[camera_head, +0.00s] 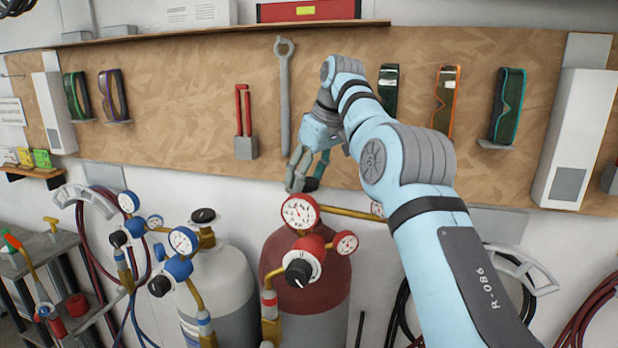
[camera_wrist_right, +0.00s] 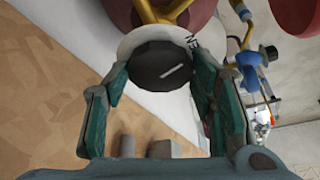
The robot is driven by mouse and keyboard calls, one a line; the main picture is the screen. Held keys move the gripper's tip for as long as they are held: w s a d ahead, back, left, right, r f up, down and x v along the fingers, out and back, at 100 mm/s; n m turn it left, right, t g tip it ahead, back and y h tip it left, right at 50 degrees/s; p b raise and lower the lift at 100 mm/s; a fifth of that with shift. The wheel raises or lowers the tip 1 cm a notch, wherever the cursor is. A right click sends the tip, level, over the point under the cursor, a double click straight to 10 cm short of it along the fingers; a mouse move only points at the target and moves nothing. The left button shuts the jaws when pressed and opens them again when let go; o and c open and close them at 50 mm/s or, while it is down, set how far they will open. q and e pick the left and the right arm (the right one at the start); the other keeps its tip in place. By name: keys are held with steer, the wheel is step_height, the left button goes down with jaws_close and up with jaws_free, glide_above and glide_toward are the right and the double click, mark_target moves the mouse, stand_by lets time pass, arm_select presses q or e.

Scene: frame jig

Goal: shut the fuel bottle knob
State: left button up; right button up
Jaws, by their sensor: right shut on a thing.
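The fuel bottle is the red bottle (camera_head: 305,265) with a grey lower part, standing below the pegboard. Its dark round top knob (camera_wrist_right: 160,68) has a white line mark and a pale disc (camera_wrist_right: 133,38) with lettering behind it, only partly readable. My right gripper (camera_head: 306,178) reaches down over the red bottle, and in the wrist view its two fingers (camera_wrist_right: 163,62) are closed on opposite sides of the knob. In the head view the gripper mostly hides the knob. My left gripper is not in view.
A red gauge (camera_head: 298,211) and a black regulator knob (camera_head: 298,272) sit just below my gripper. A grey bottle (camera_head: 225,275) with blue gauges stands to the left. The pegboard (camera_head: 190,120) with a wrench (camera_head: 284,100) and goggles is close behind.

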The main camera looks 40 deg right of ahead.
steer(key=shift+a+m+h+b, duration=0.1)
steer(key=shift+m+h+b, duration=0.3)
steer(key=shift+m+b, duration=0.45)
steer(key=m+h, duration=0.1)
steer(key=m, duration=0.2)
steer(key=shift+a+r+b, duration=0.1)
steer(key=shift+b, duration=0.3)
steer(key=shift+w+a+r+m+h, duration=0.1)
steer(key=shift+m+h, duration=0.4)
steer(key=shift+m, duration=0.75)
steer(key=shift+a+r+m+g+h+p, duration=0.1)
steer(key=shift+m+g+h+p, duration=0.25)
steer(key=shift+m+p, duration=0.4)
steer(key=shift+w+r+m+g+h+p, duration=0.1)
steer(key=shift+m+g+h+p, duration=0.15)
steer(key=shift+m+p, duration=0.6)
steer(key=m+p, duration=0.2)
steer(key=p, duration=0.1)
steer(key=m+g+p, duration=0.1)
steer(key=m+p, duration=0.1)
steer(key=p, duration=0.1)
steer(key=m+g+h+p, duration=0.1)
steer(key=m+p, duration=0.1)
steer(key=p, duration=0.1)
steer(key=shift+w+a+r+m, duration=0.1)
steer(key=shift+w+a+m, duration=0.05)
steer(key=shift+w+m, duration=0.15)
steer(key=shift+f+m+g+p, duration=0.3)
steer(key=shift+m+p, duration=0.2)
steer(key=shift+p, duration=0.4)
